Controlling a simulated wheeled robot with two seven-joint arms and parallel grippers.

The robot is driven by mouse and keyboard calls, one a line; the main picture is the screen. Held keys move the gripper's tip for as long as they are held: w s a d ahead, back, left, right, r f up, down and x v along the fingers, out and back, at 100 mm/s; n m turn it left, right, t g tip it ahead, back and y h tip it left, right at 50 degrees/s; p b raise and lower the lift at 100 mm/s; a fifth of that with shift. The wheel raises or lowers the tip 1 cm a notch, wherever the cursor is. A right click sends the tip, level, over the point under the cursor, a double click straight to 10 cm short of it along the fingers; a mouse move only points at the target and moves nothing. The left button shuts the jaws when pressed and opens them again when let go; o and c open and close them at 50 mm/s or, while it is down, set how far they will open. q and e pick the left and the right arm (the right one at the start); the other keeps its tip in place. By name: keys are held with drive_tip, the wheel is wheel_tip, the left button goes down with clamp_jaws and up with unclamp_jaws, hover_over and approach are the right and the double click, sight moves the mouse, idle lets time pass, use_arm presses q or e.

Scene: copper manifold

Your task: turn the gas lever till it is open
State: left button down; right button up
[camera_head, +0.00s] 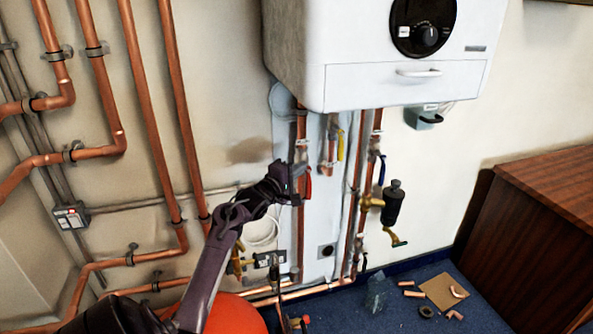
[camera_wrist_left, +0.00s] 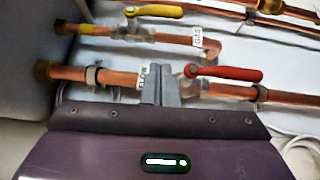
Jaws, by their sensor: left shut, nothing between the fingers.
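The yellow lever (camera_head: 341,145) sits on a vertical copper pipe under the white boiler. In the left wrist view the yellow lever (camera_wrist_left: 155,11) is at the top, roughly in line with its pipe, which has a yellow band and a white tag. A red lever (camera_wrist_left: 225,73) is on the neighbouring pipe; it also shows in the head view (camera_head: 308,185). My left gripper (camera_head: 302,174) is shut and empty beside the red lever's pipe. In the left wrist view its fingertips (camera_wrist_left: 166,84) are just left of the red lever, apart from the yellow one. Whether they touch the pipe is unclear.
The white boiler (camera_head: 400,60) hangs above the pipes. A blue lever (camera_head: 381,170) and a black filter (camera_head: 393,205) are to the right. Copper pipes (camera_head: 180,110) line the left wall. A wooden cabinet (camera_head: 535,235) and loose fittings on blue carpet are at lower right.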

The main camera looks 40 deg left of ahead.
use_arm(q)
drive_tip(key=shift+s+d, duration=0.15)
drive_tip(key=shift+s, duration=0.25)
